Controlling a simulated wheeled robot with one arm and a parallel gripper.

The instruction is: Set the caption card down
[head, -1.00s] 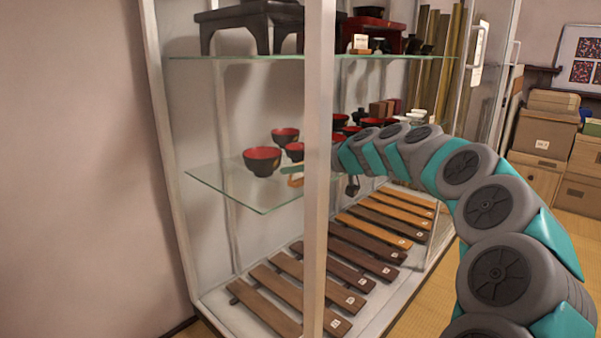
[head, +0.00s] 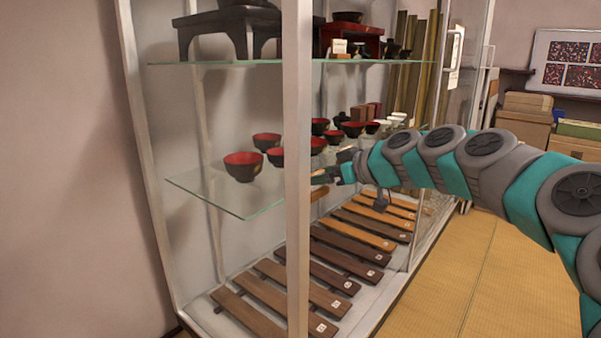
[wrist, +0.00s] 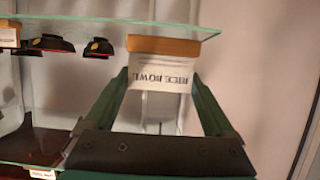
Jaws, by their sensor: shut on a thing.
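The middle glass shelf (head: 215,193) holds black bowls with red insides (head: 243,166).
The metal post (head: 298,230) stands in front of the shelf. The front left of the middle shelf is bare. Slatted wooden stands (head: 345,247) with small labels fill the cabinet floor. An upper glass shelf (head: 240,62) carries dark lacquer stands. Boxes (head: 525,125) stand at the right.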

